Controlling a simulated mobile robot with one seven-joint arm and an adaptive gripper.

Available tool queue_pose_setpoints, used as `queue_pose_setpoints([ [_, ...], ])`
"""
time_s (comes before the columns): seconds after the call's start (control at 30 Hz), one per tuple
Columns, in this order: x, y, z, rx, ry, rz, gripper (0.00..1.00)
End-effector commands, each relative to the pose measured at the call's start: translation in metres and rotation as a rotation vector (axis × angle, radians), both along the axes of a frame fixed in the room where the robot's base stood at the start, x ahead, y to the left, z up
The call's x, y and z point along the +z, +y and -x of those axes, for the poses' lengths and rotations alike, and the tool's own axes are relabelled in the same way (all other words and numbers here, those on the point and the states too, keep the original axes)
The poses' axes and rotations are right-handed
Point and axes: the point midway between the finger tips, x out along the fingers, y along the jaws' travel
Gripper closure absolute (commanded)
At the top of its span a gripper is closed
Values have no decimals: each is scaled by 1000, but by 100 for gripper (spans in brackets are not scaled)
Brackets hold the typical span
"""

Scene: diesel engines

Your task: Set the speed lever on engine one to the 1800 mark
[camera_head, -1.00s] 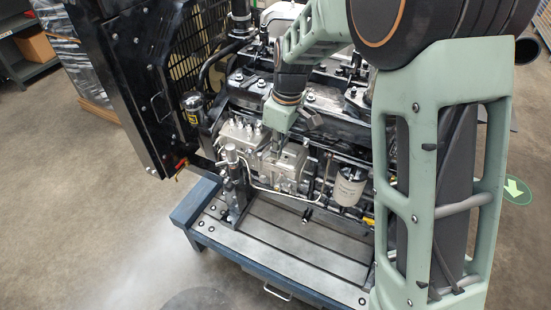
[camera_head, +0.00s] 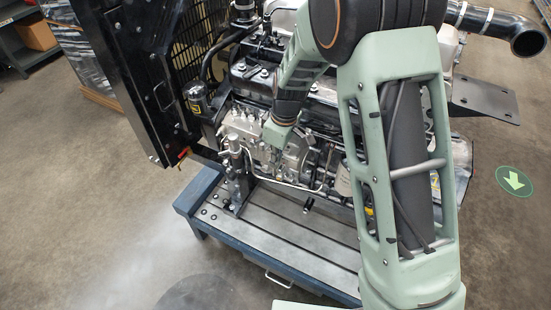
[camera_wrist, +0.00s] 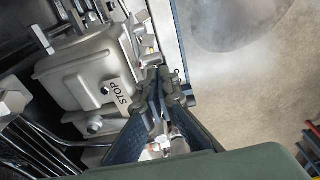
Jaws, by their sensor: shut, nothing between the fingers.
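The diesel engine (camera_head: 262,82) stands on a blue-framed bench in the head view, with a silver injection pump (camera_head: 240,124) on its near side. In the wrist view, the pump's silver housing (camera_wrist: 88,75) fills the left, with a plate marked STOP (camera_wrist: 122,98) on its edge. My gripper (camera_wrist: 164,76) is shut and empty, its dark fingertips together just right of the STOP plate, close to small metal parts. I cannot tell whether they touch. The speed lever and the 1800 mark cannot be made out. My wrist largely hides the fingers in the head view.
The slatted bench (camera_head: 290,228) runs below the engine. A black radiator frame (camera_head: 140,80) stands at its left end, and a dark post (camera_head: 236,172) rises near the pump. Metal pipes cross the engine's near side. The floor in front is clear.

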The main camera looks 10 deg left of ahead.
Motion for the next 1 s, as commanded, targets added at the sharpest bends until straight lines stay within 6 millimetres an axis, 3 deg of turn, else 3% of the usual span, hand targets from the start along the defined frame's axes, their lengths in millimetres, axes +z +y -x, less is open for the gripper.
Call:
queue_pose_setpoints([
  [0.3, -5, -17, 6, -2, 1, 1, 100],
  [0.67, -3, -19, 7, -2, 5, 5, 100],
  [0.87, 14, -18, 6, -2, 2, 4, 100],
  [1.0, 37, -15, 5, -3, -1, 0, 100],
])
